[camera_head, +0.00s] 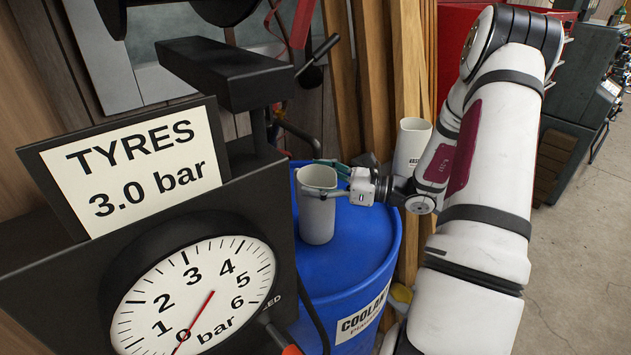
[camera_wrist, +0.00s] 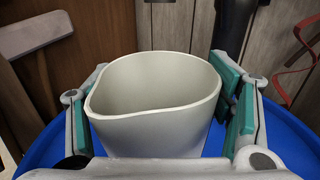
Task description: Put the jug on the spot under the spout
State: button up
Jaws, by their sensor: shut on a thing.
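A grey-white jug (camera_head: 317,215), open at the top, stands upright over the blue drum lid; I cannot tell whether its base touches the lid. My gripper (camera_head: 322,178) comes in from the right, shut on the jug near its rim. In the wrist view the jug (camera_wrist: 150,128) sits between the green finger pads of my gripper (camera_wrist: 165,100), and its inside looks empty. A black arm-like block (camera_head: 225,72) juts out above and left of the jug; I cannot tell whether it is the spout. No marked spot is clearly visible.
The blue coolant drum (camera_head: 350,268) is below the jug. A black stand with a pressure gauge (camera_head: 195,300) and a tyres sign (camera_head: 135,165) fills the left. A white container (camera_head: 411,145) and wooden planks (camera_head: 370,80) are behind. Floor is open at right.

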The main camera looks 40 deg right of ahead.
jog(key=o, duration=1.8)
jog(key=shift+f, duration=0.1)
jog(key=shift+r, duration=0.2)
jog(key=v, duration=1.2)
jog(key=shift+b, duration=0.4)
jog(key=shift+s+d, duration=0.1)
